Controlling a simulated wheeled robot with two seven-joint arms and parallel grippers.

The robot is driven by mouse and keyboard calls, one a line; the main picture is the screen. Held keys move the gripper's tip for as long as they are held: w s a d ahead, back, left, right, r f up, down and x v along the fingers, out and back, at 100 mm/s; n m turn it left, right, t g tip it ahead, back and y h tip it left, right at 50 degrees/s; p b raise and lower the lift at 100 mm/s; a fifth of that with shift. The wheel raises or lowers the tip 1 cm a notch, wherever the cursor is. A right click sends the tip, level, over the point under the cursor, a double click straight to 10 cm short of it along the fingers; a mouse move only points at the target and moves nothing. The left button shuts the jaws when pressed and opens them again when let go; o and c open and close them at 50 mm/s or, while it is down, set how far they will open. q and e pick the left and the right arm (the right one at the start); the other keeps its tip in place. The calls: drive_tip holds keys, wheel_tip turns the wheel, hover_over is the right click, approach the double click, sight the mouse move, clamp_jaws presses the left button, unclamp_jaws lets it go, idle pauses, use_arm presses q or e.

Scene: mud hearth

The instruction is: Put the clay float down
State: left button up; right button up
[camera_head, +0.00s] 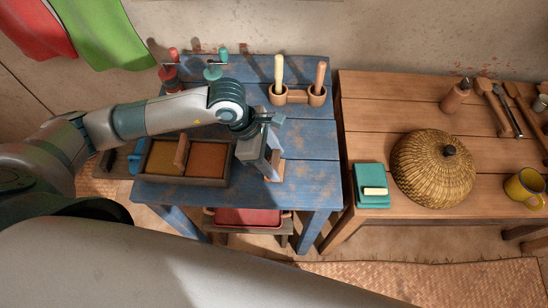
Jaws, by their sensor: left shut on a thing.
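My left gripper (262,152) comes in from the left over the blue table (305,150) and points down near the table's middle. It is shut on the clay float (273,174), a small wooden piece showing at and below the fingers. The fingers hide much of the float, and I cannot tell whether its underside touches the tabletop. A dark wooden tray (186,183) with a divider and two earth-coloured fills, one ochre and one reddish, lies just left of the gripper. My right gripper is not in view.
A wooden double cup holder (297,97) with two upright handles stands behind the gripper. Red and teal tools stand at the back left. The brown table at right bears a woven lidded basket (433,170), a teal block (372,184) and a yellow mug (526,188). Blue tabletop right of the gripper is clear.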

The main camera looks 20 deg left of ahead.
use_arm(q)
drive_tip(key=o, duration=1)
